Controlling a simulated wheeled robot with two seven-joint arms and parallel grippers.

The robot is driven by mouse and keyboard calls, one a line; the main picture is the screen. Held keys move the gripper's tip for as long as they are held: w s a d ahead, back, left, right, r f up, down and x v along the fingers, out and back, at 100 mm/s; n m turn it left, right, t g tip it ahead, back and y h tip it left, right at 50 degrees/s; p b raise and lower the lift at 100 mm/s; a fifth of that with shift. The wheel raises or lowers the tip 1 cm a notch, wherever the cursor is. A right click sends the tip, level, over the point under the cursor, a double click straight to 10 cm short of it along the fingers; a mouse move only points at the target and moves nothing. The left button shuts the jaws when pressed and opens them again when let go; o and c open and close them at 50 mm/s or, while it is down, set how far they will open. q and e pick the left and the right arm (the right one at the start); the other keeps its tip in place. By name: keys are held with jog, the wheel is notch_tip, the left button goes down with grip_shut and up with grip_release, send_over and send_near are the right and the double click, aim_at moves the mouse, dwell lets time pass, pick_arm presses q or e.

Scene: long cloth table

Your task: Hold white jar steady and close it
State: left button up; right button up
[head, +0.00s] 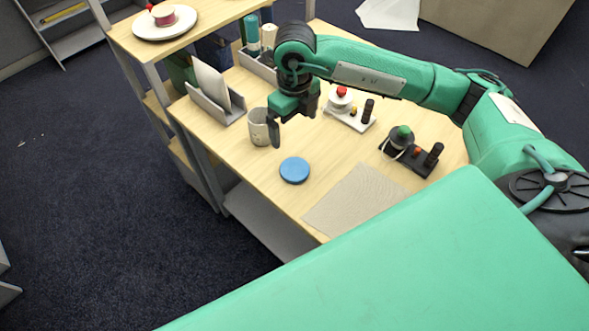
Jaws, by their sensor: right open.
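A pale, open-topped jar or cup (258,128) stands upright on the table's left side; I cannot tell for sure that it is the white jar. A flat round blue disc, perhaps a lid (294,170), lies on the table in front of it and to its right. My right gripper (295,122) is open and points down, just right of the pale jar. One finger overlaps the jar's right edge in the picture; I cannot tell whether they touch. Nothing shows between its fingers. My left gripper is not in view.
A white tray (362,124) with a red-knobbed item and a dark tray (421,163) with a green-knobbed item stand right. A beige mat (355,203) lies in front. A grey holder (222,116) and a shelf (165,43) bound the left and back. Bare wood surrounds the blue disc.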

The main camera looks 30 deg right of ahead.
notch_tip(320, 180, down, 4)
jog(key=b, duration=0.3)
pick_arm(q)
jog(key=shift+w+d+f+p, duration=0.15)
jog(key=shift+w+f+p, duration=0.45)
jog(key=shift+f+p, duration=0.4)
pick_arm(e)
send_over(295, 169)
notch_tip(295, 169, down, 8)
jog(key=shift+a+f, duration=0.1)
jog(key=shift+f, duration=0.1)
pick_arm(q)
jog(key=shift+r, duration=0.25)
pick_arm(e)
jog(key=shift+f+p, duration=0.35)
jog(key=shift+p, duration=0.25)
notch_tip(295, 169, down, 4)
jog(key=shift+r+p, duration=0.2)
jog(key=shift+p, duration=0.55)
jog(key=shift+w+f, duration=0.1)
jog(key=shift+f, duration=0.35)
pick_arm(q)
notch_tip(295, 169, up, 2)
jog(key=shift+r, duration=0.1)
